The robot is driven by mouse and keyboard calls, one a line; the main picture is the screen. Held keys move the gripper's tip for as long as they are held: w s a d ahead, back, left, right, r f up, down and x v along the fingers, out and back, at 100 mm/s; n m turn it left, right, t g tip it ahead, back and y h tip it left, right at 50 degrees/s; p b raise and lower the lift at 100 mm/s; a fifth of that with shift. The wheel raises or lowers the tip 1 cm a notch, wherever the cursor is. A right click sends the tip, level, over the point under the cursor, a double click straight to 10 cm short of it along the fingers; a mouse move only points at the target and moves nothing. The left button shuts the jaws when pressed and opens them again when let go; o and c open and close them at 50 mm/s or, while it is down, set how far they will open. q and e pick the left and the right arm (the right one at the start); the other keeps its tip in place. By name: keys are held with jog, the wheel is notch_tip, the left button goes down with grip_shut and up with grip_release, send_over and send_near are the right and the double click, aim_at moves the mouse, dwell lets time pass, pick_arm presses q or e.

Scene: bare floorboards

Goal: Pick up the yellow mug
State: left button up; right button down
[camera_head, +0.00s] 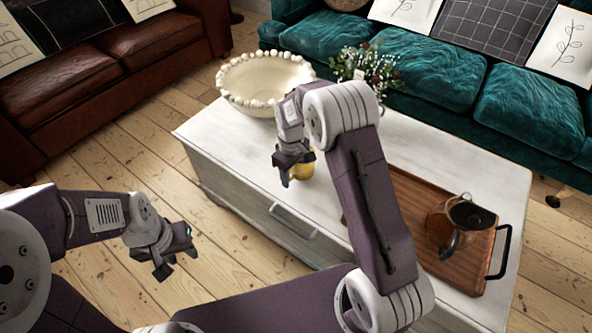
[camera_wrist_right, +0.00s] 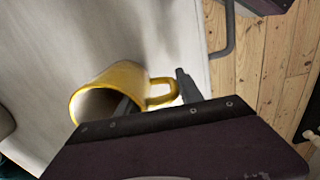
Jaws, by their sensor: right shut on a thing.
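The yellow mug (camera_wrist_right: 122,75) shows in the right wrist view with its handle (camera_wrist_right: 162,93) to the right. In the head view only a small part of the mug (camera_head: 304,171) shows beside my right gripper (camera_head: 287,178), over the white table. My right gripper (camera_wrist_right: 155,95) is shut on the mug; one finger reaches into its mouth and the other is outside, by the handle. Whether the mug touches the table I cannot tell. My left gripper (camera_head: 178,268) is open and empty over the floor, left of the table.
The white table (camera_head: 235,150) bears a cream beaded bowl (camera_head: 262,85), a flower vase (camera_head: 368,70) and a wooden tray (camera_head: 415,205) with a glass pot (camera_head: 440,225). A brown sofa (camera_head: 90,70) and a teal sofa (camera_head: 430,65) stand behind. The floorboards at left are clear.

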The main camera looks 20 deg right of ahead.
jog(key=shift+r, duration=0.15)
notch_tip(320, 180, up, 4)
jog(key=p, duration=0.2)
jog(key=shift+r+p, duration=0.15)
jog(key=shift+p, duration=0.25)
jog(key=d+r+p, duration=0.4)
jog(key=d+r, duration=0.2)
jog(key=d, duration=0.5)
jog(key=shift+w+d+r, duration=0.15)
jog(key=shift+w+d, duration=0.15)
jog(key=shift+w, duration=0.1)
dwell(2.4)
